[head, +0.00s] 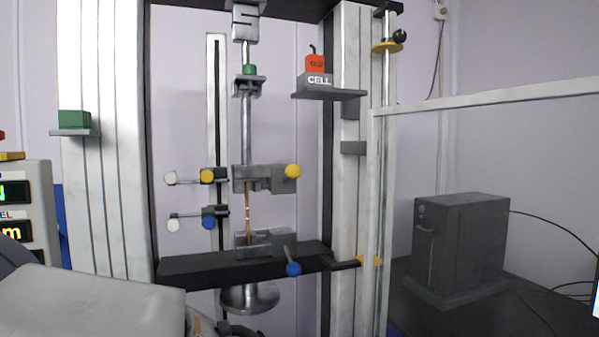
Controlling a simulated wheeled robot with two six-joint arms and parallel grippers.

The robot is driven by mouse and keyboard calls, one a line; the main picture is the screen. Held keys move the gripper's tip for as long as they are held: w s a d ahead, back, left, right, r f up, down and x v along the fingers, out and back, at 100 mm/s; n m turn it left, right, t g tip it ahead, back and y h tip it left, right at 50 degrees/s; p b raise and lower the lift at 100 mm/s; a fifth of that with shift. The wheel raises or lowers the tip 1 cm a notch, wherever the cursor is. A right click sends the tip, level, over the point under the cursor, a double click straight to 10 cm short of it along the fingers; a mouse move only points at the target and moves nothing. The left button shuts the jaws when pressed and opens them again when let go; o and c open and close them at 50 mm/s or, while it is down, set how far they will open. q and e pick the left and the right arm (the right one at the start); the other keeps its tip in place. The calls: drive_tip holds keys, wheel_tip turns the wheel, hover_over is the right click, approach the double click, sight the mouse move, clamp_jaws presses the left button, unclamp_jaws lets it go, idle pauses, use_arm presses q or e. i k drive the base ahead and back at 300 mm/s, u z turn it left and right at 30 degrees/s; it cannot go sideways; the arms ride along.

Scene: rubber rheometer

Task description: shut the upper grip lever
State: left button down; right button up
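The upper grip (262,179) is a grey block on the vertical rod in the middle of the test frame. Its lever ends in a yellow ball (292,171) at the right of the block, roughly level with it. A thin orange-brown strip (248,212) runs down from the upper grip to the lower grip (255,243). The lower grip's lever ends in a blue ball (293,269) that hangs low at the right. I cannot tell how tightly either grip holds the strip. Neither of my grippers shows; only a pale part of my arm fills the lower left.
Two small arms with a yellow knob (207,176) and a blue knob (208,218) stand left of the grips. A clear-panelled guard with a pale top rail (490,97) stands at the right, before a dark box (459,245). A black crossbeam (205,268) lies below.

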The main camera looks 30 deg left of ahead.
sight(293, 171)
drive_tip(key=z, duration=1)
drive_tip(key=k, duration=1.3)
drive_tip(key=u, duration=1.5)
drive_tip(key=i, duration=1)
